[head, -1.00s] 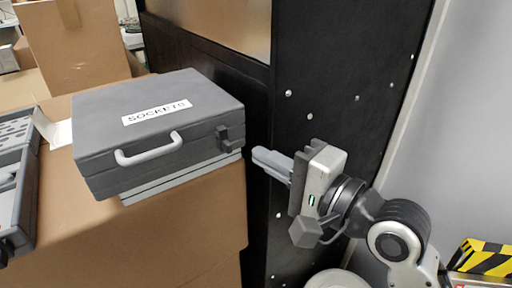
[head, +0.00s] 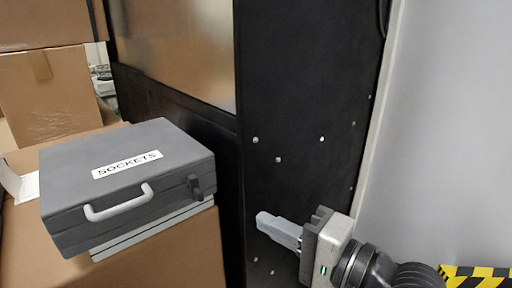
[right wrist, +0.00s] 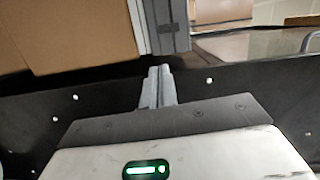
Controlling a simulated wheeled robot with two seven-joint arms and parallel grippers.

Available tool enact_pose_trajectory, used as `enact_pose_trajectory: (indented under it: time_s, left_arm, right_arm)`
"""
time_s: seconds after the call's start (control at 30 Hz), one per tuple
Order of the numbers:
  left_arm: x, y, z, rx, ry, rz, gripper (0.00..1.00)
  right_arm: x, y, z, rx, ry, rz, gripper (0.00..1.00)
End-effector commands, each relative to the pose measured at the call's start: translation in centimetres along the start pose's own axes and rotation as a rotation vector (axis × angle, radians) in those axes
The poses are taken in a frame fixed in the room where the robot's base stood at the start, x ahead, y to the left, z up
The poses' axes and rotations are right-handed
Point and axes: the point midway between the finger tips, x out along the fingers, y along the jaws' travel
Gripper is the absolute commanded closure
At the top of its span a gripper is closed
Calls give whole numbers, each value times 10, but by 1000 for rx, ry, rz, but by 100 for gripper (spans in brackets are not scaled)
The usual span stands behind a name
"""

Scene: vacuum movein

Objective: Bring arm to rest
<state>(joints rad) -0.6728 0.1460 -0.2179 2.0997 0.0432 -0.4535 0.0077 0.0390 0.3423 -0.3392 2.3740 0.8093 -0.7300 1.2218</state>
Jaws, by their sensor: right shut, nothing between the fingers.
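My right gripper (head: 278,228) is in the lower right of the head view, with its fingers pointing left. It is shut and empty, in front of the black panel (head: 300,120). In the right wrist view the closed fingers (right wrist: 158,85) point up the picture, towards the edge of a cardboard box and a grey case. My left gripper is not in view.
A grey case labelled SOCKETS (head: 125,180) rests on a cardboard box (head: 170,255), left of my right gripper and apart from it. More cardboard boxes (head: 45,95) stand behind. A grey wall (head: 450,140) and yellow-black striped edging (head: 480,275) are at right.

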Motion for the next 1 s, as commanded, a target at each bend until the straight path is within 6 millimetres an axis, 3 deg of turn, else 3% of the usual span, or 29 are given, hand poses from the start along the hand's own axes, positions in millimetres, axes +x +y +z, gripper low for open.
enact_pose_trajectory:
  time_s: [0.17, 0.3, 0.4, 0.5, 0.67, 1.0]
  left_arm:
    - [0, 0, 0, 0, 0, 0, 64]
    - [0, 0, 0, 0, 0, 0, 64]
    - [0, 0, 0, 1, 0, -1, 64]
    - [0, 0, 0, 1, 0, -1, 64]
    - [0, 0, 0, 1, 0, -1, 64]
    - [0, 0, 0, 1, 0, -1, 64]
  right_arm:
    - [-18, 101, -20, -301, 170, 206, 100]
    - [-57, 193, -16, -646, 206, 472, 100]
    - [-88, 243, -2, -861, 155, 640, 100]
    - [-114, 275, 12, -1020, 82, 759, 100]
    - [-134, 298, 25, -1149, 5, 843, 100]
    - [-135, 298, 25, -1156, 1, 846, 100]
